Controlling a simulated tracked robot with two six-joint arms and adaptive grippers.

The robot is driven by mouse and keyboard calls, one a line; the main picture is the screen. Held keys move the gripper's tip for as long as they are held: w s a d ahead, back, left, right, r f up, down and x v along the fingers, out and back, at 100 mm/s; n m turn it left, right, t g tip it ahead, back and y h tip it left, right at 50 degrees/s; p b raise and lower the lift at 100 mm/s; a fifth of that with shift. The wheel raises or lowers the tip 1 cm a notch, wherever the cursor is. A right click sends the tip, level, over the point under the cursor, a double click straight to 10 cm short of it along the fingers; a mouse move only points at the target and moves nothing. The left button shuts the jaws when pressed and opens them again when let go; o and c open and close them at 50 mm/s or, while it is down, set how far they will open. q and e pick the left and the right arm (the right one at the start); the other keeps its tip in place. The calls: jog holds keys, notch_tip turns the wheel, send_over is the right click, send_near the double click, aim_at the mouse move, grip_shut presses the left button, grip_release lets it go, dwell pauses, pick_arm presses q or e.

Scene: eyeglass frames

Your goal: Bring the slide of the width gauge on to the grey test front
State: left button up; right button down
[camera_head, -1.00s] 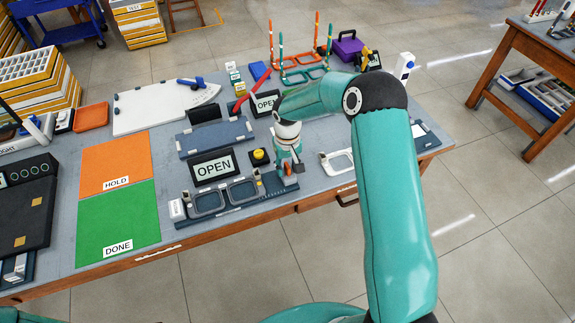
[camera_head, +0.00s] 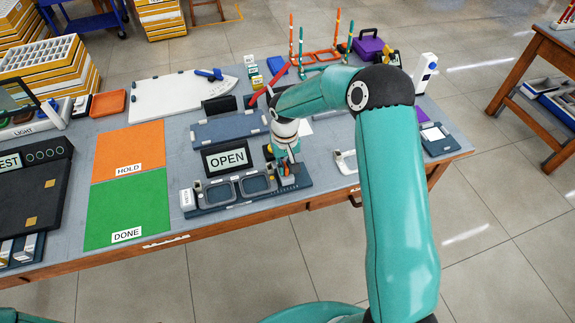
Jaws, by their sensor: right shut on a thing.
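The width gauge (camera_head: 301,183) is a long dark blue base near the table's front edge. The grey test front (camera_head: 221,194), with two dark lens openings, lies on it. My right gripper (camera_head: 285,166) is over the gauge's right part, shut on the slide (camera_head: 287,180). The slide is small, with an orange part low down, and is partly hidden by the gripper. It stands close to the right end of the grey front; I cannot tell whether they touch. My left gripper is out of view.
An OPEN sign (camera_head: 227,158) stands just behind the gauge. A blue tray (camera_head: 230,130) lies farther back. Green DONE (camera_head: 127,210) and orange HOLD (camera_head: 128,150) mats lie to the left. A white stand (camera_head: 346,162) is to the right.

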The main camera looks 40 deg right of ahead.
aim_at(285, 165)
jog(key=shift+w, duration=0.1)
jog(key=c, duration=1.2)
grip_release()
notch_tip(285, 165, up, 12)
jog(key=shift+f, duration=0.15)
